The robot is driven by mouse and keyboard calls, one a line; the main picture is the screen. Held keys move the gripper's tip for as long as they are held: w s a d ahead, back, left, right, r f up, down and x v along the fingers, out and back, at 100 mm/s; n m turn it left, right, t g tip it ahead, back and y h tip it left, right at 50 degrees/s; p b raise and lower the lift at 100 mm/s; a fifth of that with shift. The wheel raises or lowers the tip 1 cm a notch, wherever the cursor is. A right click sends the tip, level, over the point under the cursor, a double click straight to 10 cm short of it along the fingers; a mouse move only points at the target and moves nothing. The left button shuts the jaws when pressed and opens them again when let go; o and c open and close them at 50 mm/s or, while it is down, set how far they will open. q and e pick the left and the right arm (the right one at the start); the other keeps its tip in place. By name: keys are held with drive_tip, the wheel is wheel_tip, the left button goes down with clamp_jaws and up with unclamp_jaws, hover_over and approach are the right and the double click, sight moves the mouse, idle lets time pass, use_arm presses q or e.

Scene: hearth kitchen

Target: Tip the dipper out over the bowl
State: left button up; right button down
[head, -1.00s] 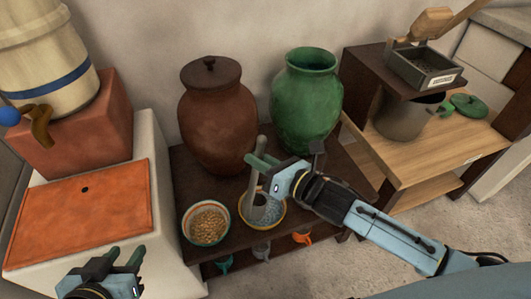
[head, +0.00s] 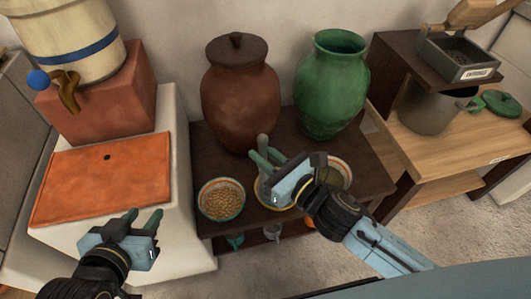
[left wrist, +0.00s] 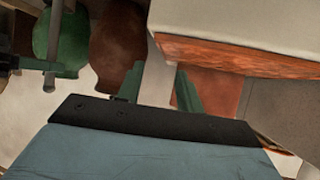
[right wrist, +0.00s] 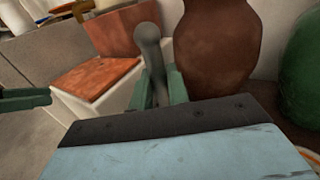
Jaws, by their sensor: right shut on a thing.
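My right gripper (head: 268,163) is shut on the grey dipper (head: 263,143), whose handle stands nearly upright. In the right wrist view the dipper (right wrist: 150,55) rises between the fingers. The dipper's lower end is mostly hidden by my gripper, so its contents cannot be seen. Below it is a yellow-rimmed bowl (head: 260,190), partly covered by my gripper. A bowl of grain (head: 221,200) is to its left. Another pale bowl (head: 341,168) is to the right, partly behind my right arm. My left gripper (head: 142,220) is open and empty, in front of the orange-topped block.
A brown lidded jar (head: 240,100) and a green jar (head: 331,90) stand behind the bowls on the dark low table (head: 290,125). A wooden bench (head: 440,145) with a pot (head: 430,110) is at right.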

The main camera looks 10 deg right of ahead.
use_arm(q)
drive_tip(key=s+a+f+g+y+p, duration=0.1)
drive_tip(key=s+a+f+g, duration=0.1)
drive_tip(key=s+f+g, duration=0.2)
drive_tip(key=shift+s+a+f+g+p, duration=0.3)
drive_tip(key=shift+s+a+f+g, duration=0.1)
drive_tip(key=shift+s, duration=0.6)
